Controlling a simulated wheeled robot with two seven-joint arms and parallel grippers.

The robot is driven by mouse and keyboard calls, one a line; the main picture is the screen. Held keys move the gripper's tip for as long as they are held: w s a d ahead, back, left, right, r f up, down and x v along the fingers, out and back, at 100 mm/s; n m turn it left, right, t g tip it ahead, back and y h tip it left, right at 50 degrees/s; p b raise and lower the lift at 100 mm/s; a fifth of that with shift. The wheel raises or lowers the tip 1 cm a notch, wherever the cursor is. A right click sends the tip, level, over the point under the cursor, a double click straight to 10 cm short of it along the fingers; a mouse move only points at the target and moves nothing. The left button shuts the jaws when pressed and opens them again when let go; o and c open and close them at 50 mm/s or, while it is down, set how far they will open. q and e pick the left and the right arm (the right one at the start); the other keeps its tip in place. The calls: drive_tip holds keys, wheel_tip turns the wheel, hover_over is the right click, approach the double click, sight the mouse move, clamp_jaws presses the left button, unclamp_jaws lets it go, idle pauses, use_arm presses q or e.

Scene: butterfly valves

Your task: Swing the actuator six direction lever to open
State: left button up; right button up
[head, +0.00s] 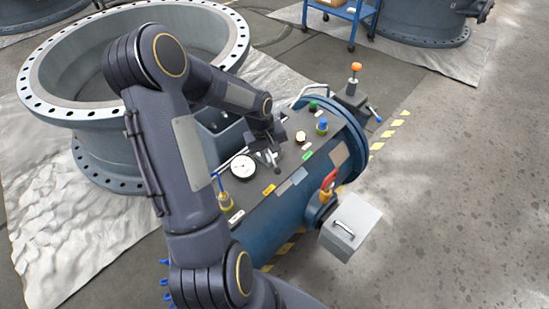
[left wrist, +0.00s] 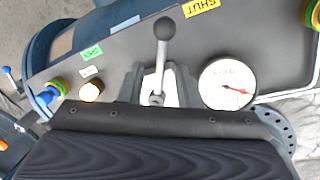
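The blue actuator (head: 262,232) lies on its side with a dark panel on top. Its lever (left wrist: 161,58), a grey shaft with a dark ball knob, shows in the left wrist view, pointing between a green label (left wrist: 91,52) and a yellow SHUT label (left wrist: 201,7). My left gripper (head: 269,157) is low over the panel. In the left wrist view its fingers (left wrist: 157,88) are apart, one on each side of the lever's base; contact cannot be told. In the head view the gripper largely hides the lever. My right gripper is not in view.
A dial gauge (head: 243,167) and a cream button (head: 300,137) flank the lever. A blue knob (head: 322,126), a red-handled valve (head: 329,180) and a grey box (head: 350,226) stand farther right. A large flanged valve body (head: 38,105) is behind left. Floor at right is clear.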

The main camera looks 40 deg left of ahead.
sight(273, 160)
use_arm(q)
drive_tip(key=shift+w+d+f, duration=0.1)
drive_tip(key=shift+w+f, duration=0.1)
drive_tip(key=shift+f, duration=0.95)
clamp_jaws()
